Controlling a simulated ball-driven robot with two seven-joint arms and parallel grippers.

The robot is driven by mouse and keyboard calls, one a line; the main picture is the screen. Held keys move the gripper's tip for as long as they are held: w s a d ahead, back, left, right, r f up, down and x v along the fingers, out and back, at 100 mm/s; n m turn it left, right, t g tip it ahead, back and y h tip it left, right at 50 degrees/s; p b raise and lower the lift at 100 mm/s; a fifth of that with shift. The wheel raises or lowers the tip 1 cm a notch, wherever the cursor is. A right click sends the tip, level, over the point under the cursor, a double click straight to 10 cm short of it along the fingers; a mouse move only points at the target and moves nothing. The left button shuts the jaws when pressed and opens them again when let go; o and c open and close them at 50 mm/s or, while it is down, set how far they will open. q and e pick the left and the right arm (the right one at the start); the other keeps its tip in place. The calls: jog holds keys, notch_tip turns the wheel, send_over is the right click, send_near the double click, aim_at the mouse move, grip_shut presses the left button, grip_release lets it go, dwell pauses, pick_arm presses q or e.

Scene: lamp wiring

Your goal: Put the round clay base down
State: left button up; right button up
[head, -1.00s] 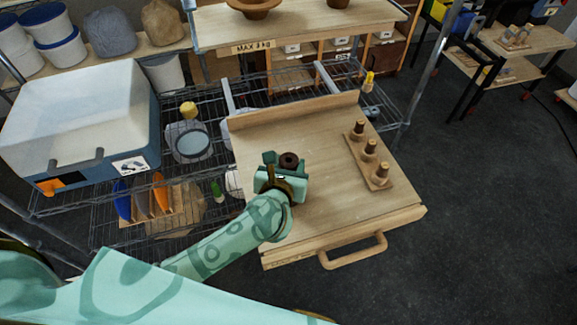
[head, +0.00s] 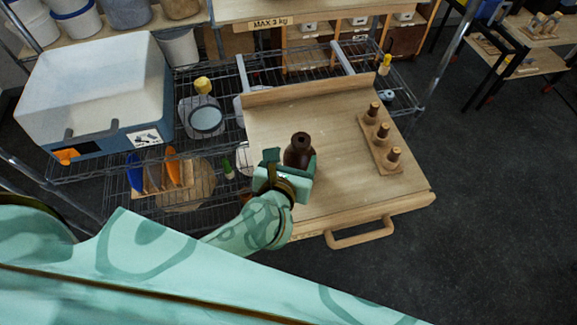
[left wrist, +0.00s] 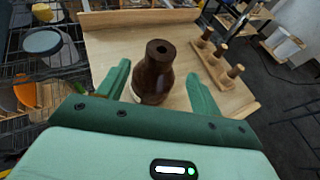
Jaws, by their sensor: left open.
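The round clay base (head: 299,150) is a dark brown, glossy, bottle-shaped piece with a hole in its top. It stands upright on the wooden board (head: 335,190). My left gripper (head: 288,160) is open, with one finger on each side of the base. In the left wrist view the base (left wrist: 153,72) stands between the two green fingers, with visible gaps on both sides. Its lower near side is partly hidden by the gripper in the head view. My right gripper is not in view.
A wooden rack with several pegs (head: 380,140) stands on the board's right side. The board has a raised back edge (head: 310,93) and a front handle (head: 360,233). A white and blue box (head: 95,90) stands on the wire shelf to the left. The board's middle right is clear.

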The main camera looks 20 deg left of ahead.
pick_arm(q)
jog(key=v, duration=0.5)
jog(key=shift+w, duration=0.1)
